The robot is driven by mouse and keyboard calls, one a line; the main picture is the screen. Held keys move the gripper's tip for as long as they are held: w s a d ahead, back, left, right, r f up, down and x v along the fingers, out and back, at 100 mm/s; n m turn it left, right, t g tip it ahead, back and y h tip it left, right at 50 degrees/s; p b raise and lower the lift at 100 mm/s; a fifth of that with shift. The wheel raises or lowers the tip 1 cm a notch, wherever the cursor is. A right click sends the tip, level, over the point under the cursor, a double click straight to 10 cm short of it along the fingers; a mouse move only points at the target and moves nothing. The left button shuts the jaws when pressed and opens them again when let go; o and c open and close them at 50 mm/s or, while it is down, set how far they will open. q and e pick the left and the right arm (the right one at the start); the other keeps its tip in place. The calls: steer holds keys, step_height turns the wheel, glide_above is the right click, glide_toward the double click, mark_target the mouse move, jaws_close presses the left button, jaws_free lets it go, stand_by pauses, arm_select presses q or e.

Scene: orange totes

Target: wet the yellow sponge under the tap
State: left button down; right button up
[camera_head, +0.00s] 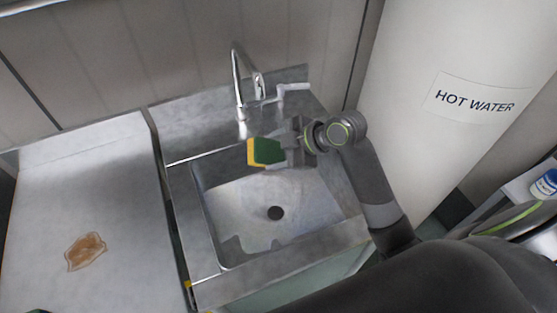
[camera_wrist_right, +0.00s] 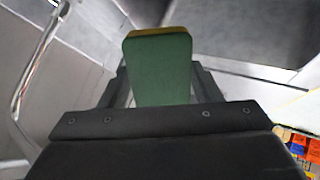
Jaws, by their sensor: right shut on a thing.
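The sponge (camera_head: 262,151) is green with a yellow layer. My right gripper (camera_head: 283,150) is shut on it and holds it above the back part of the sink basin (camera_head: 240,205). In the right wrist view the sponge (camera_wrist_right: 160,70) shows its green face between the fingers, with a yellow strip at its far end. The tap (camera_head: 237,80) stands behind the basin, a curved chrome spout with a lever beside it. The sponge is in front of the tap and apart from it. I cannot tell whether water runs. My left gripper is not in view.
A metal counter (camera_head: 60,210) with a brown stain (camera_head: 85,252) lies left of the sink. A large white tank (camera_head: 450,60) labelled HOT WATER stands to the right. A white and blue bottle (camera_head: 545,183) is at the far right edge. The basin is empty, with a dark drain (camera_head: 275,213).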

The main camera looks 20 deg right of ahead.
steer(key=shift+w+d+f+b, duration=0.15)
steer(key=shift+w+b, duration=0.1)
steer(key=shift+w, duration=0.6)
steer(key=shift+w+d+f+b, duration=0.15)
steer(key=shift+w+b, duration=0.1)
steer(key=shift+w, duration=0.6)
steer(key=shift+w+d+f+b, duration=0.15)
steer(key=shift+w+b, duration=0.1)
steer(key=shift+w, duration=0.6)
steer(key=shift+s+a, duration=0.1)
steer(key=shift+s+a+p, duration=0.2)
steer(key=shift+s+p, duration=0.35)
steer(key=shift+s, duration=0.75)
steer(key=shift+s+a+p, duration=0.2)
steer(key=shift+s+p, duration=0.15)
steer(key=shift+s, duration=0.95)
steer(key=shift+s+a+p, duration=0.2)
steer(key=shift+s+p, duration=0.1)
steer(key=shift+s, duration=1)
steer(key=s+r+p, duration=0.4)
steer(key=s, duration=0.1)
steer(key=shift+a, duration=0.35)
steer(key=shift+w, duration=0.1)
